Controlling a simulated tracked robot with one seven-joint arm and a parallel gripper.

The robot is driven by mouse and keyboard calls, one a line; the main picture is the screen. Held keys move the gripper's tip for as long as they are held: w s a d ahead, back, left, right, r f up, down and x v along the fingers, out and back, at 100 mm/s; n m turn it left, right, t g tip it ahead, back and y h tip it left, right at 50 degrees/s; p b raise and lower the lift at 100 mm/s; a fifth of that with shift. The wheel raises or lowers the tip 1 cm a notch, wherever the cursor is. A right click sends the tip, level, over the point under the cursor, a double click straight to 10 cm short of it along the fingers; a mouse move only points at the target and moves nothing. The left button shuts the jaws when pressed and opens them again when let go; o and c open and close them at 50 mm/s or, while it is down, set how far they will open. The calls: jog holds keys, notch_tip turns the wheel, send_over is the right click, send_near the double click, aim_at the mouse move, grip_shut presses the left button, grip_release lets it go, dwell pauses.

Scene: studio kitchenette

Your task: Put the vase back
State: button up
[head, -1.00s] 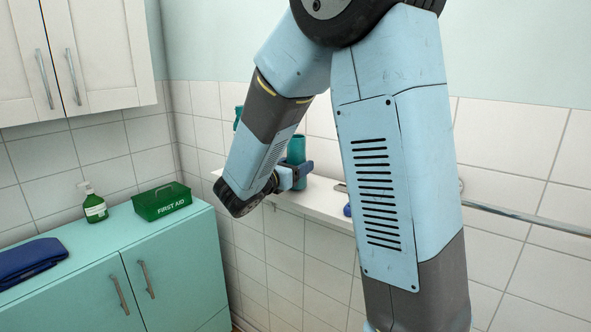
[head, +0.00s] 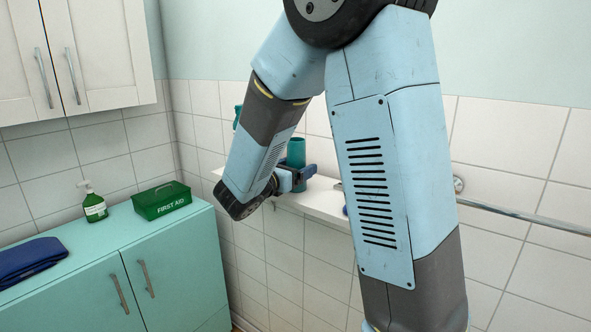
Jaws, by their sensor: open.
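A teal cylindrical vase (head: 296,152) stands upright over the white wall shelf (head: 322,208) in the head view. My gripper (head: 304,176) is at the vase's lower part, with its dark blue jaws beside it. The jaws are open. The arm hides part of the shelf, and I cannot tell whether the jaws touch the vase.
A teal item (head: 238,116) shows partly behind my forearm. A green first aid box (head: 162,200), a green pump bottle (head: 93,203) and a folded navy cloth (head: 32,258) lie on the teal cabinet (head: 120,235). A metal rail (head: 520,215) runs along the right wall.

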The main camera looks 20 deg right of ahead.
jog(key=v, duration=1.2)
jog(key=s+d+m+g+y, duration=0.4)
jog(key=s+d+m+g, duration=0.4)
jog(key=s+d+m, duration=0.4)
jog(key=s+a+r+m+t+y, duration=0.2)
jog(key=s+r+m+t+y, duration=0.1)
jog(key=s+m+y, duration=0.6)
jog(key=m+y, duration=0.1)
jog(key=m, duration=0.3)
jog(key=shift+y, duration=0.3)
jog(key=shift+s+a, duration=0.1)
jog(key=shift+c, duration=0.3)
